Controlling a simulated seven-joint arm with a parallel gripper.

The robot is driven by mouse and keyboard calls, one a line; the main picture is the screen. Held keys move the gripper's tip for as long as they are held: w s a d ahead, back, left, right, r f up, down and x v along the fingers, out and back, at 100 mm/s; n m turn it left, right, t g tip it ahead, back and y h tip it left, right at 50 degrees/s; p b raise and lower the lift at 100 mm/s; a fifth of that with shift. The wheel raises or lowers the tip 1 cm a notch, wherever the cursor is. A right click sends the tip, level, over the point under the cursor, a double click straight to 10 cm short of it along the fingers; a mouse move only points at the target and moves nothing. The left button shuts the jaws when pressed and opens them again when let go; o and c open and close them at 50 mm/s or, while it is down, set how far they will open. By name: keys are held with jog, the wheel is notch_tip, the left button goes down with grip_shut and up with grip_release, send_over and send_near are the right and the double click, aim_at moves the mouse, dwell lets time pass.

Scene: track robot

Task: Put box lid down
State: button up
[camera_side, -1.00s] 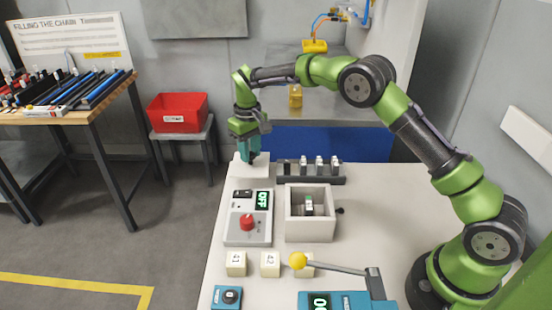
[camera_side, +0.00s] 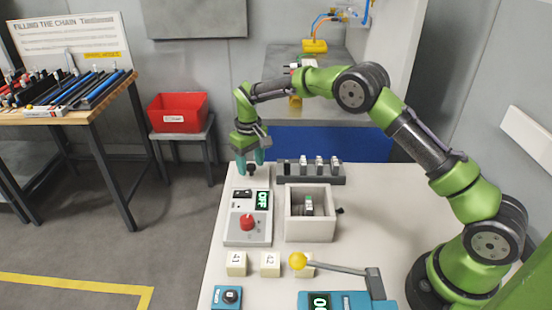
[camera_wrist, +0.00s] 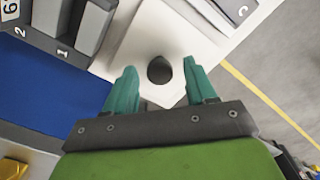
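The box lid (camera_side: 262,178) is a pale, flat, square plate with a dark round knob, lying at the far left of the table. In the wrist view the lid (camera_wrist: 178,50) shows its knob between my fingertips. My gripper (camera_side: 251,165) is above the lid with its teal fingers pointing down. In the wrist view my gripper (camera_wrist: 161,80) is open, with a gap on both sides of the knob and nothing held. The box (camera_side: 310,236) is pale, stands open to the right of the lid, and holds a small white and green piece (camera_side: 309,204).
A dark rack (camera_side: 312,179) with several upright pieces stands just right of the lid. A control panel (camera_side: 236,228) with a red button is in front of it. Numbered cubes (camera_side: 270,264) and a yellow-knobbed lever (camera_side: 298,261) lie nearer.

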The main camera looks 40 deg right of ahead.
aim_at(251, 166)
jog(key=s+r+t, duration=0.1)
jog(key=s+r, duration=0.2)
jog(key=r, duration=0.7)
jog(key=s+r, duration=0.3)
jog(key=r, duration=0.8)
jog(key=s+d+r+m+t+y, duration=0.1)
jog(key=s+r+m+t, duration=0.3)
jog(key=s, duration=0.6)
jog(key=s+f+t, duration=0.1)
jog(key=s, duration=0.7)
jog(key=s+f+t+y, duration=0.1)
jog(key=s+f, duration=0.1)
jog(key=s, duration=0.6)
jog(key=shift+s+a+f, duration=0.2)
jog(key=shift+s+f, duration=0.1)
